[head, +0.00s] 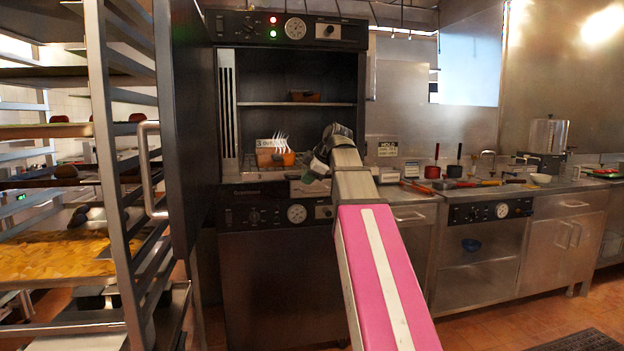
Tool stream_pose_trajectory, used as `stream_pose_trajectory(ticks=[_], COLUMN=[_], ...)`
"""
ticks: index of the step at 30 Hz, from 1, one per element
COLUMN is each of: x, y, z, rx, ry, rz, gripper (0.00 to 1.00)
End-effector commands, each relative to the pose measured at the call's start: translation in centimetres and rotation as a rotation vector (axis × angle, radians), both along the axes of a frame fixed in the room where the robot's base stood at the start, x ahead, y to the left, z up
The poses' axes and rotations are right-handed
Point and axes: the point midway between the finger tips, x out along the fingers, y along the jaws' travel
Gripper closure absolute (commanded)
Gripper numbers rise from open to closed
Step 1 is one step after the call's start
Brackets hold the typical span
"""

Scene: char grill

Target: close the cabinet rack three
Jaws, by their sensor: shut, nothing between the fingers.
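The dark cabinet (290,31) stands in the middle of the head view, with a sign reading "3" (263,144) inside its upper compartment. This compartment is open. Its dark door (190,120) is swung wide out to the left and seen nearly edge-on, with a long metal handle (150,168). My gripper (314,168) is shut and empty at the far end of my arm, in front of the compartment's lower right part. It is to the right of the door and apart from it. The fingertips are small and partly blocked by the wrist.
A tall tray rack (106,150) stands at the left, close to the open door. An orange container with forks (276,158) sits in the compartment, below a shelf (295,104). A steel counter (480,190) with pans runs to the right. Floor is visible at lower right.

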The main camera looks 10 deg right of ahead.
Motion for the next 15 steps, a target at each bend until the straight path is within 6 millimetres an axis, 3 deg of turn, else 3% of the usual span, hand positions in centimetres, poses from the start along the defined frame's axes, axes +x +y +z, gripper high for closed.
stream_pose_trajectory(ticks=[4, 15], x=[0.89, 0.95], y=[-0.01, 0.0], z=[0.19, 0.2], rx=[0.0, 0.0], ry=[0.0, 0.0], rz=[0.0, 0.0], gripper=[1.0, 1.0])
